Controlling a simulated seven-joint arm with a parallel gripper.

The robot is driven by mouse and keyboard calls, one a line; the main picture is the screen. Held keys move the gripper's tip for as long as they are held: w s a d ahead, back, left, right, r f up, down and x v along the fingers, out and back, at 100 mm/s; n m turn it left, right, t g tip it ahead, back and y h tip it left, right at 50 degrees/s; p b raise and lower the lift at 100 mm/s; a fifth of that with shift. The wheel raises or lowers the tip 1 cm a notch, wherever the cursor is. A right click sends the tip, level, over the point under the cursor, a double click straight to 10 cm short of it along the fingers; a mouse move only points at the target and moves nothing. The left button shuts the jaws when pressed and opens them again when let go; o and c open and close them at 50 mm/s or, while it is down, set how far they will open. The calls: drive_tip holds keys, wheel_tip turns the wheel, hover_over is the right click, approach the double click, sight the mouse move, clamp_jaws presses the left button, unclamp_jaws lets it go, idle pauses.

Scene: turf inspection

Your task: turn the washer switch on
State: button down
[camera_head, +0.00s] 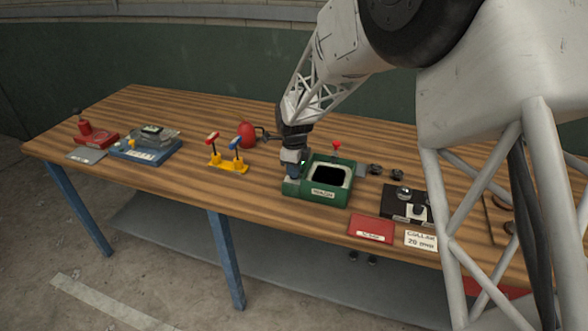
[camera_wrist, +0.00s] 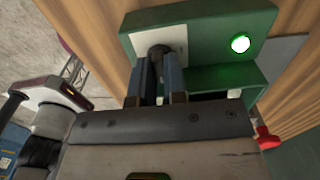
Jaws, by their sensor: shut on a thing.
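The green washer box (camera_head: 324,192) stands near the front middle of the table, with a white label on its front and a dark opening on top. My gripper (camera_head: 291,176) is at the box's left end. In the wrist view my gripper (camera_wrist: 157,75) is shut on a dark round switch knob (camera_wrist: 158,49) in front of a white plate (camera_wrist: 180,39). The fingers hide part of the knob, so its exact setting is hard to read. A green lamp (camera_wrist: 240,43) on the box is lit.
A red-topped lever (camera_head: 337,146) rises behind the box. A yellow stand with red and blue handles (camera_head: 229,167) is to the left. A red card (camera_head: 371,229) and a black unit (camera_head: 402,204) lie to the right. Wood between the stand and box is bare.

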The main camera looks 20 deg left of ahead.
drive_tip(key=c, duration=1.4)
unclamp_jaws()
drive_tip(key=shift+c, duration=0.2)
drive_tip(key=shift+r, duration=0.15)
wheel_tip(320, 180, up, 7)
drive_tip(key=shift+r, duration=0.3)
